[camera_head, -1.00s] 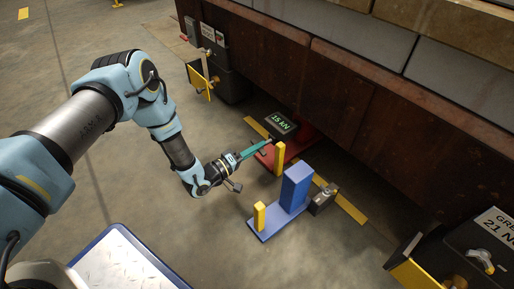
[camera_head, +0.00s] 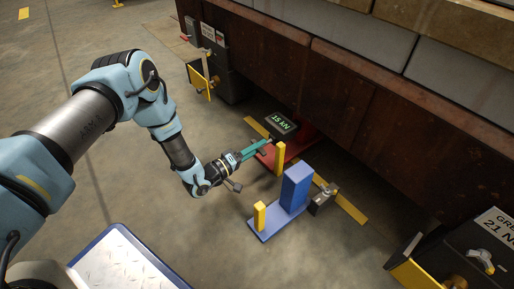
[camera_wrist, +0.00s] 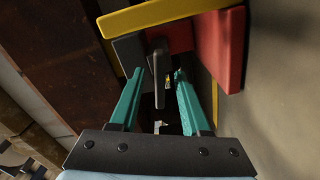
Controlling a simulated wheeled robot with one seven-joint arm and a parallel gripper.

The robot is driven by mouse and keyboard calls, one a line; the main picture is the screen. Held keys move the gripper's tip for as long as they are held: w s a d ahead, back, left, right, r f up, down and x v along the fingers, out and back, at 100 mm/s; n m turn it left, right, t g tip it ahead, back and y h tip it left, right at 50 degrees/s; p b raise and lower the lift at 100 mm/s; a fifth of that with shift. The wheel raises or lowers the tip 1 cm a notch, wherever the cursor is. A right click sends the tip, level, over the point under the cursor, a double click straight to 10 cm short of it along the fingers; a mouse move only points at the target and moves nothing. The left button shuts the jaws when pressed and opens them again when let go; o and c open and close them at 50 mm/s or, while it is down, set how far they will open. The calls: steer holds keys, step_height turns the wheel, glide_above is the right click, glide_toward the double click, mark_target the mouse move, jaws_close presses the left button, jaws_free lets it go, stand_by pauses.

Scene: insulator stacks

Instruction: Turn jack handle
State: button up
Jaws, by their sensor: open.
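The red jack (camera_head: 280,153) stands on the floor under the rusty beam, beside a dark box with a green "15 kN" display (camera_head: 281,123). A yellow post (camera_head: 279,159) rises at its front. My gripper (camera_head: 264,146), with teal fingers, is open and points at the jack from the left. In the wrist view the jack's red body (camera_wrist: 218,45) is at upper right. There a dark grey bar, seemingly the jack handle (camera_wrist: 158,62), shows between or just beyond my gripper's fingertips (camera_wrist: 158,73). I cannot tell whether they touch it.
A blue block on a blue base (camera_head: 295,190) with a short yellow post (camera_head: 259,216) stands right of my gripper. Dark boxes with yellow plates stand at upper left (camera_head: 229,83) and lower right (camera_head: 470,255). The rusty beam (camera_head: 330,85) overhangs.

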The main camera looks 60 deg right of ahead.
steer(key=p+v, duration=0.4)
steer(key=v, duration=0.6)
steer(key=shift+a, duration=0.4)
steer(key=shift+w, duration=0.1)
